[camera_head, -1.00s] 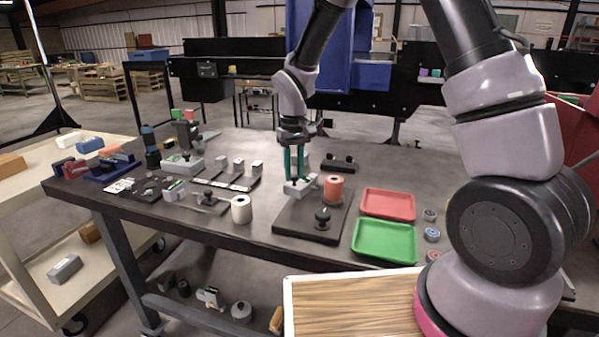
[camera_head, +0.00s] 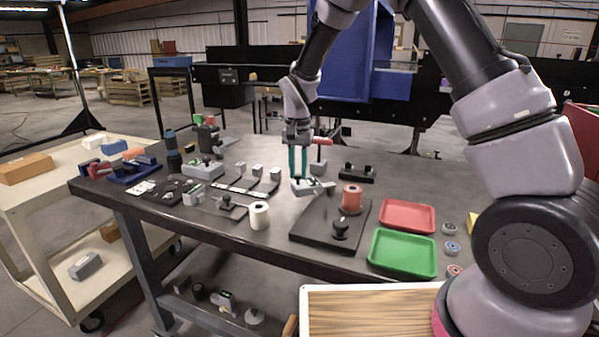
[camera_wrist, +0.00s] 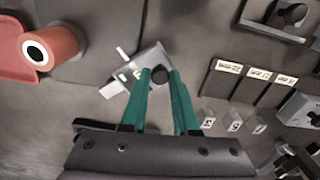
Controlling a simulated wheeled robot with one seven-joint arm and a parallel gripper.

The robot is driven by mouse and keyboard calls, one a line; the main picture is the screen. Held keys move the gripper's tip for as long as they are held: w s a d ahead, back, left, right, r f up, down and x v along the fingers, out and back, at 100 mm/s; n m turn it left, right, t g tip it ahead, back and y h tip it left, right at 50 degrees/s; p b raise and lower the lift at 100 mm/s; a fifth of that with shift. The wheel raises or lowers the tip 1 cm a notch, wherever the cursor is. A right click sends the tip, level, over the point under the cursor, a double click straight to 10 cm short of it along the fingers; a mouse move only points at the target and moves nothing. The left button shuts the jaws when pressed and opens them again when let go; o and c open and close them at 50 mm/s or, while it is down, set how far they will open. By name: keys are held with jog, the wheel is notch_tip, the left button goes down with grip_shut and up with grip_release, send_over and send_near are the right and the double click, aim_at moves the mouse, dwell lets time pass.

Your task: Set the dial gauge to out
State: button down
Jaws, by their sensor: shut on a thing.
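A small grey device with a pale arm and a black round knob, which looks like the dial gauge (camera_head: 316,187), is at the back left corner of a dark plate (camera_head: 305,233). In the wrist view the gauge (camera_wrist: 140,73) shows a white label, and its black knob (camera_wrist: 160,75) sits between my green fingertips. My gripper (camera_head: 298,178) points down and is shut on the gauge; it also shows in the wrist view (camera_wrist: 161,80). I cannot tell whether the gauge touches the surface below.
An orange roll (camera_head: 352,198) and a black knob (camera_head: 340,229) stand on the plate. A red tray (camera_head: 407,215) and a green tray (camera_head: 403,252) lie to the right. A cream roll (camera_head: 259,215) and several small grey blocks stand left.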

jog(key=shift+w, duration=0.15)
jog(key=c, duration=0.7)
grip_release()
jog(key=shift+o, duration=0.2)
notch_tip(320, 180, up, 11)
jog(key=shift+f, duration=0.1)
